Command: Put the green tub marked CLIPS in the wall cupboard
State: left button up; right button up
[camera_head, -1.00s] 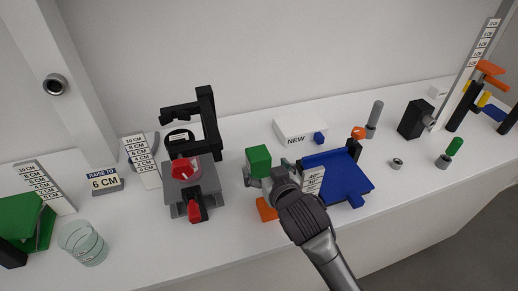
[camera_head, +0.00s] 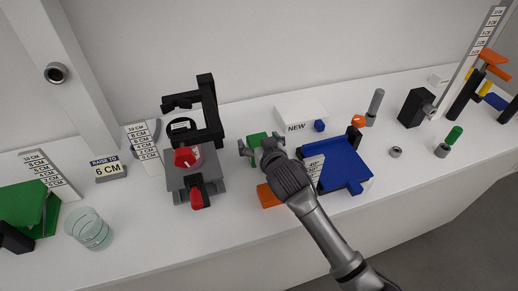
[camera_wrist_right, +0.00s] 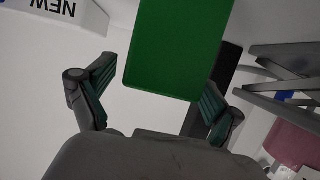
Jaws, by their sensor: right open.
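A green block-shaped thing (camera_head: 257,140), which may be the tub, stands on the counter near the middle; no CLIPS marking shows. My right gripper (camera_head: 261,146) is open around it in the head view and hides part of it. In the right wrist view the green thing (camera_wrist_right: 178,48) fills the upper middle between the two spread fingers of my right gripper (camera_wrist_right: 160,80). A clear gap shows at the left finger; the right finger is close to its lower right corner, and I cannot tell if they touch. No wall cupboard is recognisable. My left gripper is not in view.
A grey and black stand with red parts (camera_head: 186,158) is left of the gripper. An orange block (camera_head: 268,196) lies in front, a blue tray (camera_head: 345,165) right, and a white NEW box (camera_head: 302,117) behind. A glass (camera_head: 90,230) stands at the front left.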

jog(key=c, duration=1.4)
